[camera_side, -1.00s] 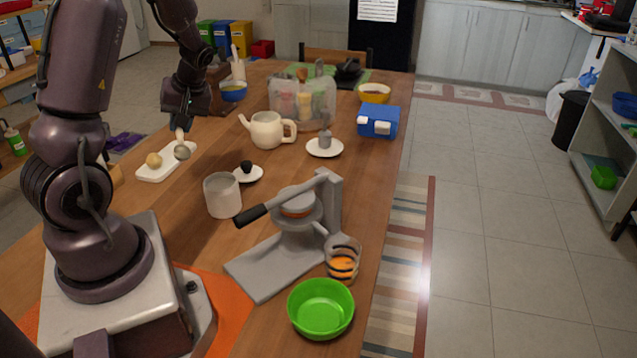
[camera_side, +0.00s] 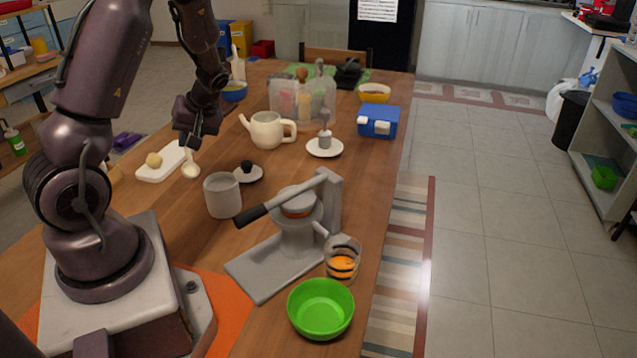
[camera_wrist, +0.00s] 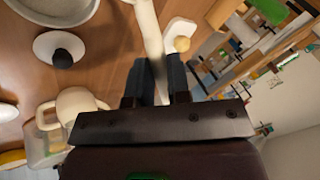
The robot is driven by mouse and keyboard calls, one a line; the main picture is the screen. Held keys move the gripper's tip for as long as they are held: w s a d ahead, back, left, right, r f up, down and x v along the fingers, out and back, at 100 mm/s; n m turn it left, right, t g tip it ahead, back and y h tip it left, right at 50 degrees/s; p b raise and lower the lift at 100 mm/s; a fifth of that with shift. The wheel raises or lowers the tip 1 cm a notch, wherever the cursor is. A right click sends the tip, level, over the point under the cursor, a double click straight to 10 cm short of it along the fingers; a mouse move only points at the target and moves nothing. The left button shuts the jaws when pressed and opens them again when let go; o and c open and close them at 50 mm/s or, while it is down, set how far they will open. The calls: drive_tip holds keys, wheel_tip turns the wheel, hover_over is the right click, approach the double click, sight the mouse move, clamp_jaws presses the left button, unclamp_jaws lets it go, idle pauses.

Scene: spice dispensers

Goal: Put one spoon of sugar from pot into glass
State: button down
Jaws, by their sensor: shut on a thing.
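My gripper (camera_side: 192,142) is shut on a pale spoon (camera_side: 190,170), with its bowl end lowest and near the white board. The spoon also shows in the wrist view (camera_wrist: 150,35), its handle between my fingers (camera_wrist: 155,85). I cannot tell whether its bowl holds anything. A grey-white pot (camera_side: 222,197) stands open to the right of and nearer than the spoon; its rim shows at the wrist view's top left (camera_wrist: 78,20). Its contents are hidden. A clear glass with orange and black stripes (camera_side: 342,262) stands beside the grey press at the front right.
A white saucer-like lid with a dark knob (camera_side: 248,173) lies behind the pot. A white teapot (camera_side: 267,130) stands behind that. The grey press (camera_side: 280,265) has its black handle reaching towards the pot. A green bowl (camera_side: 320,308) is in front of the glass.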

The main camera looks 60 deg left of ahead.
drive_tip(key=shift+f, duration=2.05)
wheel_tip(320, 180, up, 13)
drive_tip(key=w+d+m+t+y, duration=0.2)
drive_tip(key=w+d+m+t, duration=0.2)
drive_tip(key=w+d+m, duration=0.8)
drive_tip(key=w+d+m+t+h, duration=0.1)
drive_tip(key=w+d+m+t, duration=0.15)
drive_tip(key=d, duration=0.65)
drive_tip(key=w+d+m+t, duration=0.1)
drive_tip(key=w+d, duration=0.2)
drive_tip(key=d, duration=0.7)
drive_tip(key=shift+d+f, duration=0.1)
drive_tip(key=shift+f, duration=2.3)
drive_tip(key=shift+f, duration=0.7)
